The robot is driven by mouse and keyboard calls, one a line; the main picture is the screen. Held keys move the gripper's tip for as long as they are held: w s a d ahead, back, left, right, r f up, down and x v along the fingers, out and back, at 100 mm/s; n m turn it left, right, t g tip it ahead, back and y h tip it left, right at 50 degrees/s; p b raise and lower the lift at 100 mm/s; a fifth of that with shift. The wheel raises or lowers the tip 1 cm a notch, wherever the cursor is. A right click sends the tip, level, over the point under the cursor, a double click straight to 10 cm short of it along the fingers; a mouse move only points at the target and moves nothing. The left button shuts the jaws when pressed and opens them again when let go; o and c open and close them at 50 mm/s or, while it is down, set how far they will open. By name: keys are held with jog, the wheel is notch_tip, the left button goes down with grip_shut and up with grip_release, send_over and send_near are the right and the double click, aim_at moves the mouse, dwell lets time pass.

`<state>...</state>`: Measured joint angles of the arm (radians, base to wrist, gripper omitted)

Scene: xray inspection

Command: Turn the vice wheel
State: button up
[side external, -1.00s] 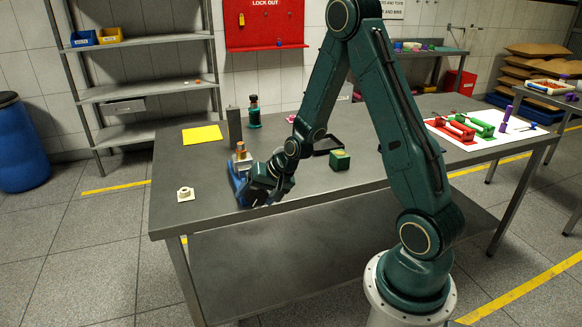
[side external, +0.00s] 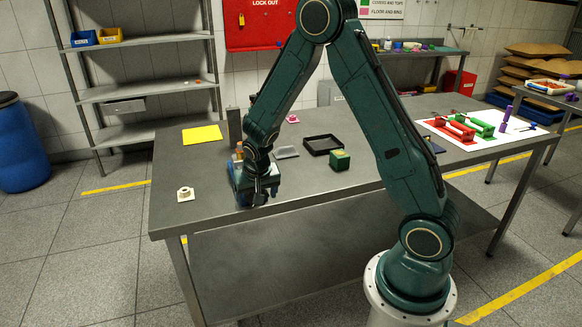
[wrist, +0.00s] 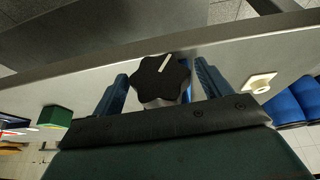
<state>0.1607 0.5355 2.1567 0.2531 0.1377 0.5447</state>
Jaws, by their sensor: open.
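The vice wheel (wrist: 160,78) is a black lobed knob with a white line, seen in the wrist view. It lies between the two blue fingers of my gripper (wrist: 160,88), which is open, one finger on each side; whether either finger touches it is unclear. In the side view the blue vice (side external: 240,178) stands near the table's front edge, with a copper-coloured piece (side external: 239,151) at its top. My gripper (side external: 258,198) is at the vice's front right there, and the wheel is hidden.
A white part with a round boss (side external: 185,194) lies left of the vice. A green block (side external: 340,160) and a black tray (side external: 322,145) are to the right. A yellow sheet (side external: 202,135) lies behind. The table (side external: 210,215) is clear towards its front left.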

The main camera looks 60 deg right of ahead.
jog(key=shift+a+r, duration=0.1)
jog(key=shift+r, duration=0.3)
jog(key=a+v, duration=0.1)
jog(key=v, duration=1.2)
jog(key=s+a+r+n+t+y, duration=0.1)
jog(key=s+a+r+n, duration=0.2)
jog(key=s+r, duration=0.2)
jog(key=s+a+r+n+t+y, duration=0.1)
jog(key=s+a+r+n, duration=0.2)
jog(key=s, duration=0.6)
jog(key=shift+r, duration=1.05)
jog(key=s+a+n+y, duration=0.1)
jog(key=s+a+n, duration=0.1)
jog(key=s, duration=0.4)
jog(key=shift+s+a+r+n+t, duration=0.15)
jog(key=shift+s+r+n+t, duration=0.2)
jog(key=shift+n, duration=0.15)
jog(key=shift+w, duration=0.1)
dwell(1.0)
